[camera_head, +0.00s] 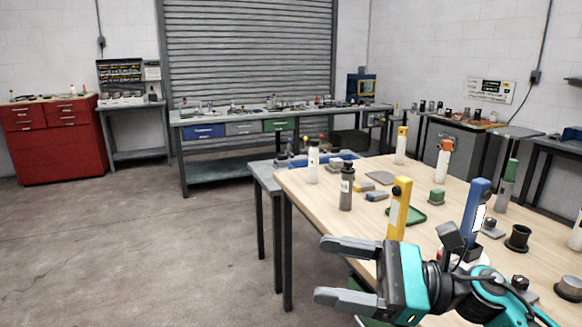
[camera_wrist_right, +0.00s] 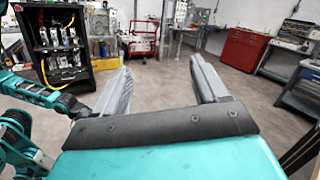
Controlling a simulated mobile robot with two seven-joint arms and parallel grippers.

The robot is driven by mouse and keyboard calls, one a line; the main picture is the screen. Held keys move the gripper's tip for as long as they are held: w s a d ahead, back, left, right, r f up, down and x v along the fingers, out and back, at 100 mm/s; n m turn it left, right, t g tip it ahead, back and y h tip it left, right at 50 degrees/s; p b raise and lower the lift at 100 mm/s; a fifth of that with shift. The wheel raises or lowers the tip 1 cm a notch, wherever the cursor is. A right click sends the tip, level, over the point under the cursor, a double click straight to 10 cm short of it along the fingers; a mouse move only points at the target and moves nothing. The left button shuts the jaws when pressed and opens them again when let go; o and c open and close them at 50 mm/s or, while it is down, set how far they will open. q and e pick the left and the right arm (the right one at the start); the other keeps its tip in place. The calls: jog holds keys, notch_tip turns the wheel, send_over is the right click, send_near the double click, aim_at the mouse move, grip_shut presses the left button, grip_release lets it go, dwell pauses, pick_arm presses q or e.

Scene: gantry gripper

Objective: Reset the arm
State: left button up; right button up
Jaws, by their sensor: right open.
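My right gripper (camera_head: 347,270) is at the lower right of the head view, in front of the wooden table's near left edge. Its two grey fingers point left and stand apart, with nothing between them. In the right wrist view the same gripper (camera_wrist_right: 160,72) shows its fingers spread over bare floor. My right arm comes in from the lower right, over the near part of the table. My left gripper does not show in the head view. In the right wrist view a teal and black arm part of mine is at the left edge.
The wooden table (camera_head: 300,183) holds bottles, a yellow block (camera_head: 398,208), a blue block (camera_head: 474,207), a green tray (camera_head: 408,216) and black cups close to my right arm. A red cabinet (camera_head: 55,140) and a long workbench (camera_head: 225,130) stand farther back. The floor at left is clear.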

jog(key=w+d+f+n+t+h, duration=0.15)
jog(key=f+n+t+h, duration=0.3)
jog(key=n, duration=0.75)
jog(key=d+f+n+t+h, duration=0.3)
jog(key=f+n+t, duration=0.25)
jog(key=n, duration=0.55)
jog(key=d+f+n+t+h, duration=0.35)
jog(key=f+n+t, duration=0.2)
jog(key=n, duration=0.65)
jog(key=s+d+f+m+g+h, duration=0.1)
jog(key=s+f+m+g+h, duration=0.2)
jog(key=s+f+m, duration=0.3)
jog(key=s+d+f+m+g+h, duration=0.2)
jog(key=s+f+m+g+h, duration=0.1)
jog(key=s+f+m, duration=0.4)
notch_tip(320, 180, down, 6)
jog(key=m+g, duration=0.1)
jog(key=m, duration=0.2)
jog(key=shift+d, duration=0.15)
jog(key=shift+g, duration=0.25)
